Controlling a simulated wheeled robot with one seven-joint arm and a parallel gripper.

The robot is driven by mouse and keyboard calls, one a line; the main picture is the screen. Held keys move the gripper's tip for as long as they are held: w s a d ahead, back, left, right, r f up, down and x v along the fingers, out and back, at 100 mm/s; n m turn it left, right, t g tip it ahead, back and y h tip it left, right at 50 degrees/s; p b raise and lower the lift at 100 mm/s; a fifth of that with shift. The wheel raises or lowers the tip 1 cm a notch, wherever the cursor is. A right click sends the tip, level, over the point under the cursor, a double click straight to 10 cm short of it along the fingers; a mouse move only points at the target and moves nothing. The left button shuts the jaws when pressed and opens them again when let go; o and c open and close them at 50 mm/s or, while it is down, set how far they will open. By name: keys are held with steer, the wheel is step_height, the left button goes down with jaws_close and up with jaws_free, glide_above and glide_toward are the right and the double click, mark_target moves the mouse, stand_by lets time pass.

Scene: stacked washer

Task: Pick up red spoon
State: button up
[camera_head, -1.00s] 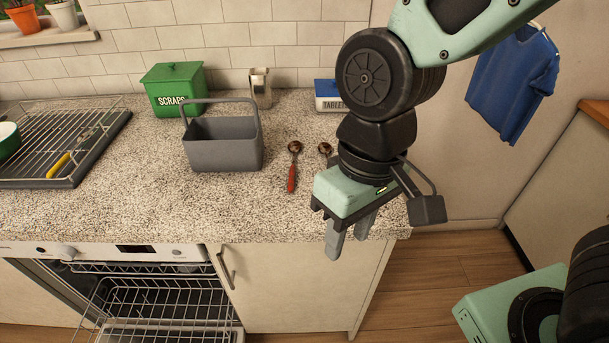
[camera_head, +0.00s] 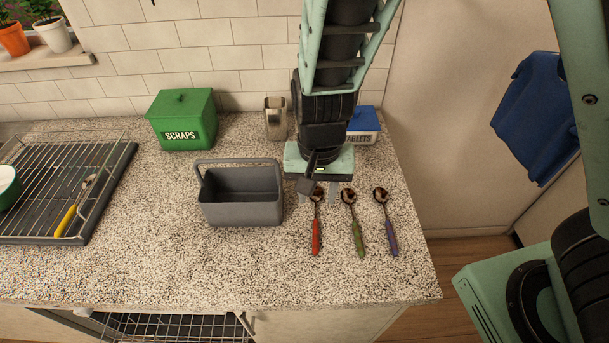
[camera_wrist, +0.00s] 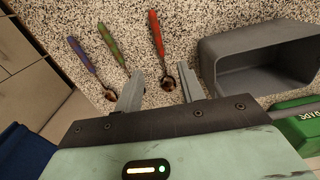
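The red spoon (camera_head: 316,226) lies on the speckled counter, its bowl toward the wall and its red handle toward the front edge. My gripper (camera_head: 320,190) is over the counter behind the spoons, near the red spoon's bowl. In the wrist view my gripper (camera_wrist: 158,88) is open, and the bowl of the red spoon (camera_wrist: 157,38) shows between its two fingers. The fingers are not closed on it. I cannot tell the exact height of the fingertips above the counter.
A green-handled spoon (camera_head: 355,226) and a purple-handled spoon (camera_head: 388,226) lie to the right. A grey caddy (camera_head: 242,211) stands close on the left. Behind are a green scraps bin (camera_head: 182,120), a metal cup (camera_head: 275,118) and a tablets box (camera_head: 364,126). A dish rack (camera_head: 85,215) is far left.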

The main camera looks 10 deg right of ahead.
glide_above(316, 229)
steer(key=f, duration=0.5)
steer(key=shift+w+f+b, duration=0.25)
steer(key=shift+f+b, duration=0.1)
steer(key=shift+f, duration=0.05)
steer(key=f, duration=0.5)
steer(key=shift+s, duration=0.25)
jaws_close()
